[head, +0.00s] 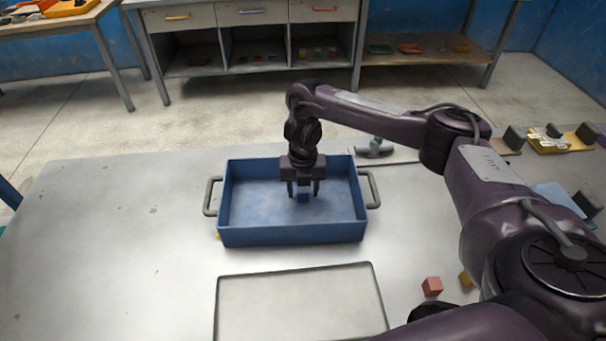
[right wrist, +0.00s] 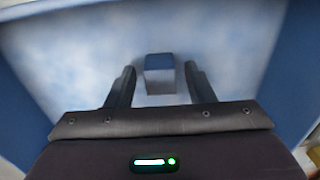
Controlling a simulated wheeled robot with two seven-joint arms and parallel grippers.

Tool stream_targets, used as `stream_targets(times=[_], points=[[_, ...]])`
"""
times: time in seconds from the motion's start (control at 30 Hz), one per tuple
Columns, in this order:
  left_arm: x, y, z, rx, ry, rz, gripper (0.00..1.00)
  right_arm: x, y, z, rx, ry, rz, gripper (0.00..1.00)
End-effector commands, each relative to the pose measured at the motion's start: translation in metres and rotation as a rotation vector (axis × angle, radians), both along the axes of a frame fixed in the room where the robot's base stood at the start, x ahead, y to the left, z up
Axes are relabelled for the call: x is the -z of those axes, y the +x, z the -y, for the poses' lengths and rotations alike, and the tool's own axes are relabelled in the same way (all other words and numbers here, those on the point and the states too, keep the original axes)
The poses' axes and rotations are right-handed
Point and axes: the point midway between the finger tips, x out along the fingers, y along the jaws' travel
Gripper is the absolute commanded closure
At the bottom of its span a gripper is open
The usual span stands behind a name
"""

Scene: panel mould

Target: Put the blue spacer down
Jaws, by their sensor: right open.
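The blue spacer (head: 303,195) is a small blue block inside the blue tray (head: 292,236), a box with grey handles at both ends. My right gripper (head: 303,190) is inside the tray, pointing down, with one finger on each side of the spacer. In the right wrist view the spacer (right wrist: 159,73) shows between the fingertips of my right gripper (right wrist: 158,77), with a gap on both sides. The gripper is open. The spacer appears to rest on the tray floor. My left gripper is not in view.
An empty pale tray (head: 298,304) lies in front of the blue tray. A red block (head: 432,287) and a yellow block (head: 466,279) stand to its right. A grey fitting (head: 375,148) lies behind. The table's left side is clear.

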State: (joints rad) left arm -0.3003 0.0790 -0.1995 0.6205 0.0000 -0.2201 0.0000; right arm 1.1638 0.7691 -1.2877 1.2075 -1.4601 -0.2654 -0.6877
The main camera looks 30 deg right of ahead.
Motion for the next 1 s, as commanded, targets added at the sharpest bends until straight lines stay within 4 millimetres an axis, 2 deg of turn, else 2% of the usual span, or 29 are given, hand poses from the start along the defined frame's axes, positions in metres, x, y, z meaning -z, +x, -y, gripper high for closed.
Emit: stream_targets(times=[0.03, 0.3, 0.5, 0.7, 1.0], points=[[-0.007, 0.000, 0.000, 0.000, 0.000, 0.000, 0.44, -0.013, 0.002, 0.000, -0.001, -0.002, 0.006, 0.52], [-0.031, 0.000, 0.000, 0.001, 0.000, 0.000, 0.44, -0.072, 0.002, 0.001, -0.002, -0.002, 0.007, 0.52], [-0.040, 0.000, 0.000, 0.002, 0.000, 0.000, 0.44, -0.104, 0.002, 0.000, -0.001, -0.002, 0.005, 0.52], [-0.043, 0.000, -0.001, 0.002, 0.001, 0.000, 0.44, -0.116, 0.001, 0.000, -0.001, -0.001, 0.002, 0.52], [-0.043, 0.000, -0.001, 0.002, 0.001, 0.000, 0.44, -0.116, 0.001, 0.000, 0.000, 0.000, 0.001, 0.52]])
